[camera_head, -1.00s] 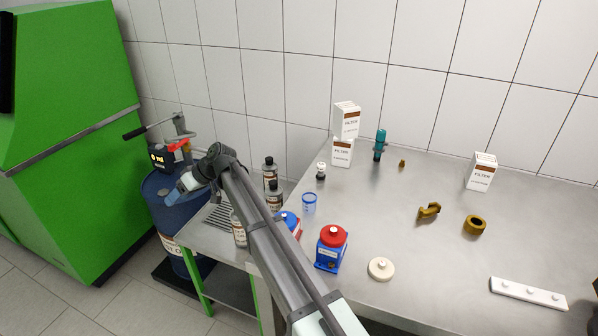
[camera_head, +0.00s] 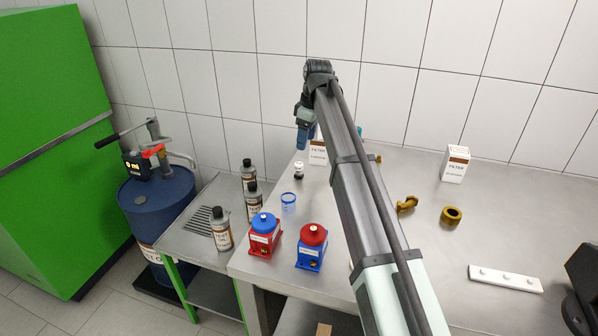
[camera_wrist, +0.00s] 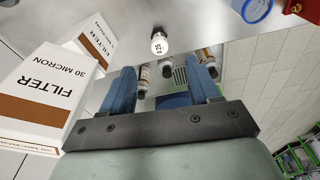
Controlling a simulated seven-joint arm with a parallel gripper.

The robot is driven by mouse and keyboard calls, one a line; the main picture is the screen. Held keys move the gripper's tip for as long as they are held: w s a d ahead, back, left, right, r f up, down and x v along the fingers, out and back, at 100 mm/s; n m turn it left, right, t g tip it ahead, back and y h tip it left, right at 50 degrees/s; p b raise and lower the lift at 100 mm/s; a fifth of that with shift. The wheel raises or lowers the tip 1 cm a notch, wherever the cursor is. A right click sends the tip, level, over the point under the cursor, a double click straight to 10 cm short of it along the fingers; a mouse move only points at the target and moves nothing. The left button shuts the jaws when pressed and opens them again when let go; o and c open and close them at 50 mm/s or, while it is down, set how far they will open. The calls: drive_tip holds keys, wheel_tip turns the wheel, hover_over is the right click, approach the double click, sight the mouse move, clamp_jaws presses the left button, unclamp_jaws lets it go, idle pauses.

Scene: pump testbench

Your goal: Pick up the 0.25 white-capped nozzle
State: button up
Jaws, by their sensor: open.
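The small nozzle (camera_head: 298,170) with a white cap and dark body stands on the steel table at the back left in the head view. In the wrist view the nozzle (camera_wrist: 159,42) shows its white cap with a "25" marking, ahead of my fingers. My gripper (camera_head: 302,138) hangs above the table near the nozzle, its blue fingers pointing down. In the wrist view my gripper (camera_wrist: 160,75) is open, with nothing between the fingers. The nozzle is apart from both fingers.
Filter boxes (camera_wrist: 42,95) stand close to my gripper's left in the wrist view. A blue measuring cup (camera_head: 289,201) stands in front of the nozzle. A red pump (camera_head: 263,238) and a blue pump (camera_head: 311,250) stand nearer. Bottles (camera_head: 222,230) stand on the left side table.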

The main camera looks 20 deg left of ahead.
sight(299, 164)
drive_tip(key=f, duration=0.2)
drive_tip(key=a+f, duration=0.1)
drive_tip(key=f, duration=0.4)
drive_tip(key=shift+a+f, duration=0.15)
drive_tip(key=shift+f, duration=0.25)
drive_tip(key=shift+w+a+f, duration=0.1)
drive_tip(key=shift+a+f, duration=0.15)
drive_tip(key=shift+f, duration=0.6)
drive_tip(key=shift+w+a+f, duration=0.1)
drive_tip(key=shift+a+f, duration=0.15)
drive_tip(key=shift+f, duration=0.6)
drive_tip(key=shift+w+a+f, duration=0.1)
drive_tip(key=shift+a+f, duration=0.15)
drive_tip(key=shift+f, duration=0.6)
drive_tip(key=shift+c, duration=0.3)
clamp_jaws()
